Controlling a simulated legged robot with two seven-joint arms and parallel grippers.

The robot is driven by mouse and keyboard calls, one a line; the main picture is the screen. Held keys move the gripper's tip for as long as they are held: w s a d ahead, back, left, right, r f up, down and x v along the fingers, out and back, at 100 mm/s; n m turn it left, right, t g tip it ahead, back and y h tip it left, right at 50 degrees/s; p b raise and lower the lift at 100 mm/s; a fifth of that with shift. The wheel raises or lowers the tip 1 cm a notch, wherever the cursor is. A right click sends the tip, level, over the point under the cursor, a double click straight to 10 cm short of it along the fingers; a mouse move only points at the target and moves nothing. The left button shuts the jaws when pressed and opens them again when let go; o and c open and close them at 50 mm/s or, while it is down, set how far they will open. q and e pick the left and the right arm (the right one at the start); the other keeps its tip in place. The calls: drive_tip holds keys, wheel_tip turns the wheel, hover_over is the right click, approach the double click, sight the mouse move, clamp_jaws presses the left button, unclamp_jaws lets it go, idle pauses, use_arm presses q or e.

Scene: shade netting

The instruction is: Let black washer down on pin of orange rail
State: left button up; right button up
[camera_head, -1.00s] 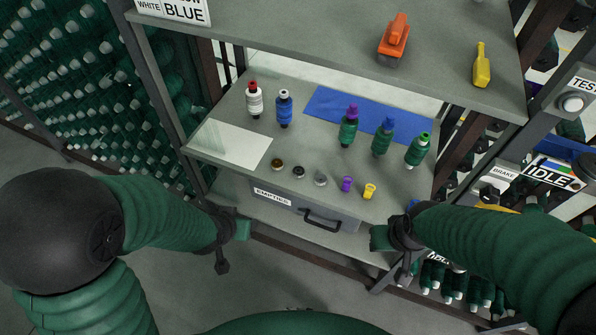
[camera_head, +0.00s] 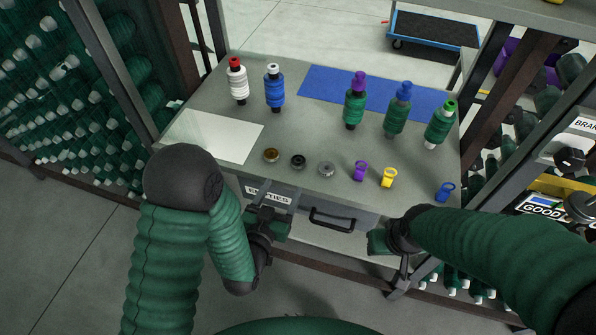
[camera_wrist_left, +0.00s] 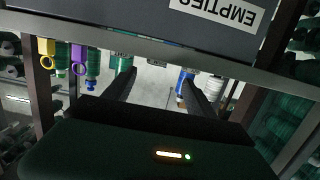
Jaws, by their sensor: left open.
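The black washer (camera_head: 298,162) lies flat on the grey shelf, between a brown ring (camera_head: 271,155) and a grey ring (camera_head: 326,169). No orange rail or pin shows in the current views. My left gripper (camera_head: 278,227) is in front of the drawer below the shelf edge, short of the washer. In the left wrist view its two dark fingers (camera_wrist_left: 160,92) stand apart with nothing between them. My right gripper (camera_head: 378,243) is in front of the shelf on the right; its finger gap is not clear.
Behind the rings stand white, blue and green-wound spools on the shelf (camera_head: 225,100) and a blue mat (camera_head: 320,87). Purple (camera_head: 360,171), yellow (camera_head: 388,177) and blue (camera_head: 444,191) ringed clips lie to the right. The EMPTIES drawer (camera_head: 300,205) is shut below.

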sight(296, 166)
use_arm(q)
drive_tip(key=b+x, duration=0.3)
drive_tip(key=b, duration=0.3)
drive_tip(key=shift+w+d, duration=0.15)
drive_tip(key=shift+d, duration=0.1)
drive_tip(key=x, duration=0.6)
drive_tip(key=shift+w+d+r+b, duration=0.2)
drive_tip(key=shift+d+b, duration=0.1)
drive_tip(key=shift+b, duration=0.1)
clamp_jaws()
